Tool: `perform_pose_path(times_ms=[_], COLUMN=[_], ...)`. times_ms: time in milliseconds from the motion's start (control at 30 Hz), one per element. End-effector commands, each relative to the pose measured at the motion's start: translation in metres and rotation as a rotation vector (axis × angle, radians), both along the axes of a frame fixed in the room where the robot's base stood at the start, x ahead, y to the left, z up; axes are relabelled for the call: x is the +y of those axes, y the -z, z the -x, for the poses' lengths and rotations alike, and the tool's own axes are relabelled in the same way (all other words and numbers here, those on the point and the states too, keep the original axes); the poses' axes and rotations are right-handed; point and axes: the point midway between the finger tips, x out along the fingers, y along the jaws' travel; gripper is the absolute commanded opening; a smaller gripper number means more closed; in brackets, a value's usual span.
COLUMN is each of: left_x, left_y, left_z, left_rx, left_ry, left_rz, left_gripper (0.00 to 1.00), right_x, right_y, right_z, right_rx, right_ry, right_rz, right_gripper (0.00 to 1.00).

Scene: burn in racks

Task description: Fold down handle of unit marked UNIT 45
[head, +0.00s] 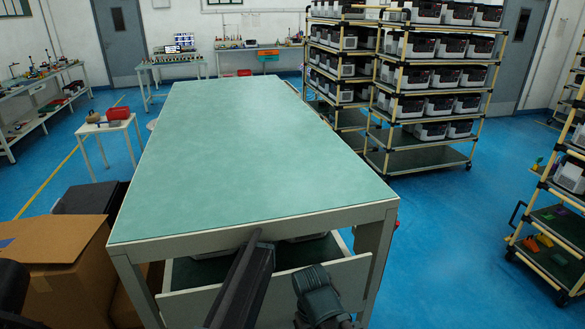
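Several grey-and-black units sit on the shelves of the tall racks at the back right, such as this unit (421,47) on the near rack. Their labels are too small to read, so I cannot tell which one is UNIT 45, nor how its handle stands. More units (572,174) stand on a rack at the right edge. Units also show partly on the shelf under the green table, mostly hidden by the table top. Dark parts of my arms reach in at the bottom; no gripper fingertips can be made out.
A long green-topped table (245,150) fills the middle in front of me. A cardboard box (60,250) stands at its left. The wheeled rack (425,165) stands beyond its right side. Blue floor (450,235) is free between the table and the right-hand rack (548,262).

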Motion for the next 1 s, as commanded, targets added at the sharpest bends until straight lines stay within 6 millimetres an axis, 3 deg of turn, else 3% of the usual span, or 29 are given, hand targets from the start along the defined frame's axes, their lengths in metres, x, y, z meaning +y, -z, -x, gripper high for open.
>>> perform_pose_path(times_ms=[367,700,900,933,1000], left_x=[0.0,0.0,0.0,0.0,0.0001], left_y=[0.0006,0.0007,0.0008,0.0008,0.0007], left_z=[-0.0034,-0.0032,-0.0032,-0.0032,-0.0031], left_rx=[0.0,0.0,0.001,0.001,0.001], left_ry=[0.0,0.0,-0.001,-0.001,-0.001], left_rz=[0.0,0.0,0.0,0.0,0.0], left_gripper=[0.62,0.01,0.0,0.22,0.09], right_x=[0.0,0.0,0.0,0.0,0.0], right_y=[0.0006,0.0006,0.0006,0.0006,0.0007], right_z=[0.0,0.0,0.0,0.0,0.0], right_rx=[0.0,0.0,0.0,0.0,0.0], right_ry=[0.0,0.0,0.0,0.0,0.0], right_rz=[0.0,0.0,0.0,0.0,0.0], right_gripper=[0.0,0.0,0.0,0.0,0.0])
